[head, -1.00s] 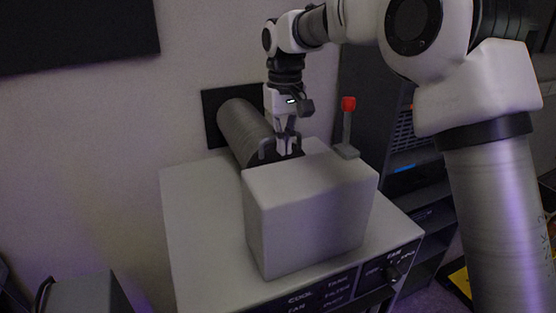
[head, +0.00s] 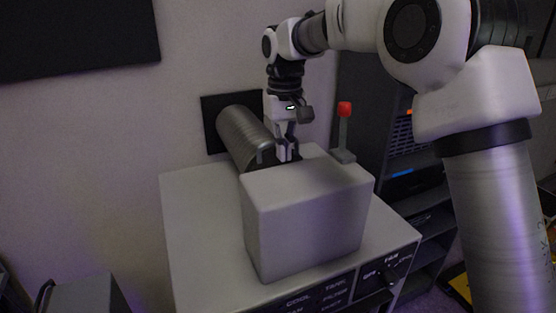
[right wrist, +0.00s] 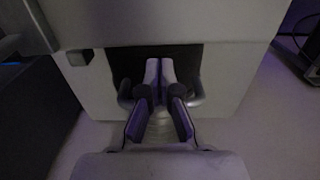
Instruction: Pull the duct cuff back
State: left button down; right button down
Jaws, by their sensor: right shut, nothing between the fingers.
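The ribbed grey duct (head: 243,135) runs from a dark wall plate toward the grey box on the cabinet. The dark duct cuff (head: 262,157) is at its near end, close behind the box and partly hidden by it. My right gripper (head: 288,158) points down at the cuff, with its fingers shut and empty. In the right wrist view the shut fingers (right wrist: 159,66) lie between the curved side handles of the cuff (right wrist: 195,100). Whether they touch the cuff I cannot tell. My left gripper is not in view.
The large grey box (head: 305,220) stands on the cabinet top (head: 200,220). A red-tipped lever (head: 344,130) stands right of my gripper. A fan knob and labels are on the cabinet front. A dark rack (head: 400,150) stands to the right.

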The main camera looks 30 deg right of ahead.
jog(key=shift+w, duration=0.15)
dwell(0.3)
jog(key=shift+w+p, duration=0.15)
jog(key=shift+p, duration=0.15)
jog(key=shift+w+p, duration=0.35)
jog(key=shift+w, duration=0.05)
jog(key=shift+w+r, duration=0.1)
jog(key=shift+w, duration=0.1)
jog(key=shift+w+p, duration=0.4)
jog(key=shift+p, duration=0.15)
jog(key=shift+w+d, duration=0.1)
jog(key=shift+w, duration=0.6)
jog(key=shift+s+r, duration=0.25)
jog(key=shift+r, duration=1.2)
jog(key=shift+s+r, duration=0.25)
jog(key=shift+r, duration=1.25)
jog(key=shift+s+r, duration=0.25)
jog(key=shift+r, duration=1.2)
